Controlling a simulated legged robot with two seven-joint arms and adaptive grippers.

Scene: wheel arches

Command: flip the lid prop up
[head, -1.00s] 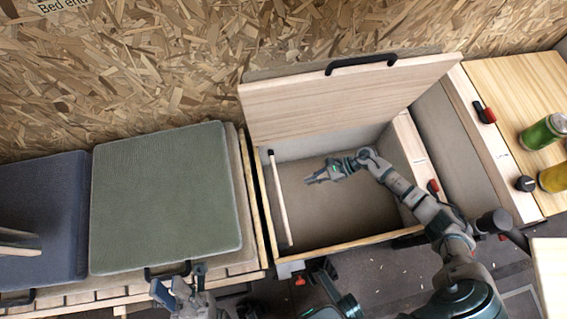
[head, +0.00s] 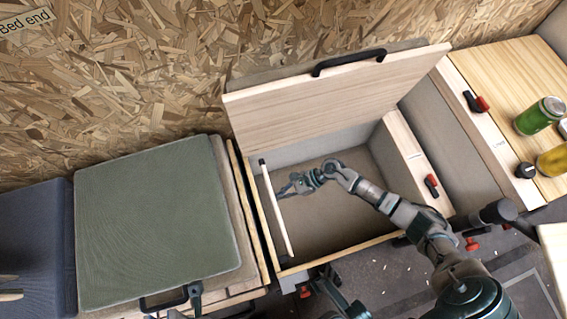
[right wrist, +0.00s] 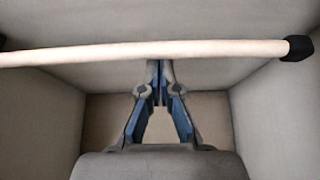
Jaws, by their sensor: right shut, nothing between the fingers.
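The lid prop (head: 273,210) is a thin pale stick with a black tip, slanting along the left side of the open box. The lid (head: 335,105) stands raised at the back with a black handle. My right gripper (head: 282,191) is inside the box, shut and empty, its tips right at the prop's side. In the right wrist view the prop (right wrist: 215,49) crosses just beyond the fingertips (right wrist: 160,66), its black end at the right; whether they touch I cannot tell. My left gripper (head: 194,293) is at the bottom edge, mostly cut off.
A green cushion (head: 150,220) lies on the bench at the left. Red-and-black latches (head: 475,101) and cans (head: 540,115) are on the right side. The box floor (head: 330,215) is clear.

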